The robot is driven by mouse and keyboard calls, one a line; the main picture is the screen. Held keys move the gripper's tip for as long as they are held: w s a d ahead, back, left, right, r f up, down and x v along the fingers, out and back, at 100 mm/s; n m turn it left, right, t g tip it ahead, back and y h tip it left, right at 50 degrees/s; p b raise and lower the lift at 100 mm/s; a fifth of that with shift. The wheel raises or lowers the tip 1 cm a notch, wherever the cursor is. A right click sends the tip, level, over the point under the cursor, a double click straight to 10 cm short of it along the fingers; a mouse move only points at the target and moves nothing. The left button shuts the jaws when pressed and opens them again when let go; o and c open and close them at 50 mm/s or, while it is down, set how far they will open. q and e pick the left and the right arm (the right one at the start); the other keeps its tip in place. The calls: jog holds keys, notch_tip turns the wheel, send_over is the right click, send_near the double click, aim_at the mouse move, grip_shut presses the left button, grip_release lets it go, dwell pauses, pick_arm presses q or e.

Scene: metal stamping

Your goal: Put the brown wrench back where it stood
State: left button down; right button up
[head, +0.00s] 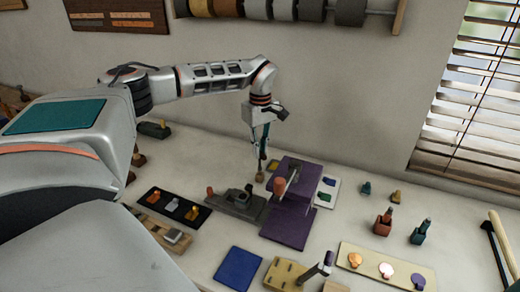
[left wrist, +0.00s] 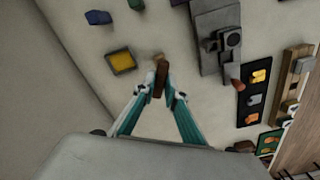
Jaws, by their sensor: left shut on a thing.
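My left gripper (head: 260,150) reaches in from the left and points down behind the purple press-like block (head: 305,172). In the left wrist view its two teal fingers (left wrist: 160,100) close on a brown upright piece, which I take for the brown wrench (left wrist: 160,80). A small tan end (left wrist: 158,57) shows just beyond it. In the head view the wrench is thin and partly hidden by the fingers; its tan lower end (head: 260,177) shows near the table, and I cannot tell whether it touches. My right gripper is not in view.
A grey fixture (head: 238,205) with an orange-handled lever stands close by; it also shows in the left wrist view (left wrist: 215,40). A dark-rimmed yellow tray (left wrist: 121,62) lies left of the fingers there. Brown (head: 382,225) and teal (head: 420,235) holders stand at the right.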

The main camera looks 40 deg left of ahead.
pick_arm(q)
jog(key=shift+f, duration=0.1)
jog(key=shift+f, duration=0.5)
jog(key=shift+f, duration=0.1)
dwell(0.3)
jog(key=shift+r, duration=2)
jog(key=shift+f, duration=1.3)
jog(key=shift+f, duration=0.1)
jog(key=shift+f, duration=0.5)
